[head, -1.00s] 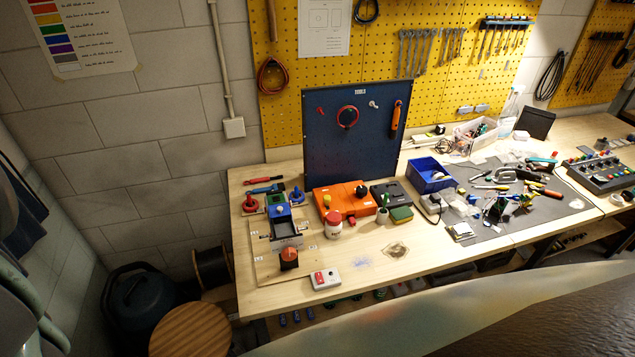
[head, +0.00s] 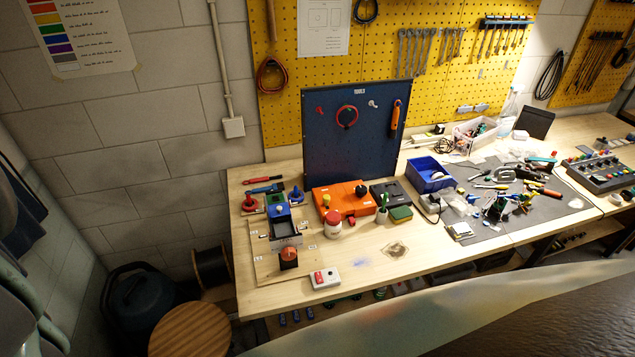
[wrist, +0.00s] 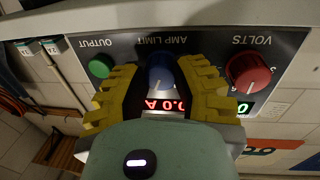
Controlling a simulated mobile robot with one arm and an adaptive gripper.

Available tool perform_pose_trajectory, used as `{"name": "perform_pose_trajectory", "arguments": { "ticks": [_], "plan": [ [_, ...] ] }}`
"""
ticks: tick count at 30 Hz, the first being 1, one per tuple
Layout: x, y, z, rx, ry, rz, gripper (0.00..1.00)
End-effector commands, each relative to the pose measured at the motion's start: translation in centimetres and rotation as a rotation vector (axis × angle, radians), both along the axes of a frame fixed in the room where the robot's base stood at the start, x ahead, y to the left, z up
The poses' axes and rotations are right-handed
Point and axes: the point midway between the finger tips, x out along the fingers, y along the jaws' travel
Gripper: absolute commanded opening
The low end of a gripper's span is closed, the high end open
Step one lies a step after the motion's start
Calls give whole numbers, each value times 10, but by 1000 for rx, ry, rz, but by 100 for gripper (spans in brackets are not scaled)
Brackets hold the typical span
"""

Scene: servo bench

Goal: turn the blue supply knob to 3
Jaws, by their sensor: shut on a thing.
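The blue knob (wrist: 160,76) sits under the upside-down AMP LIMIT label on a dark panel (wrist: 208,52) in the wrist view. A pale pointer line on it runs toward the bottom of the picture. My gripper (wrist: 160,88), with yellow ribbed fingers, is shut on the blue knob, one finger on each side. A red digital display (wrist: 166,105) below the knob reads upside down, apparently 0.0 A, partly covered by my gripper. I cannot make out the supply or my gripper in the head view.
A green OUTPUT button (wrist: 101,66) is close to the left finger. The head view shows a cluttered wooden bench (head: 372,270).

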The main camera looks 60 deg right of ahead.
Motion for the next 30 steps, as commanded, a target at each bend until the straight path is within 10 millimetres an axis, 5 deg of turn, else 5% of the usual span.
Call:
{"name": "perform_pose_trajectory", "arguments": {
  "ticks": [30],
  "plan": [
    [0, 1, 2, 405, 480, 0, 0]
  ]
}}
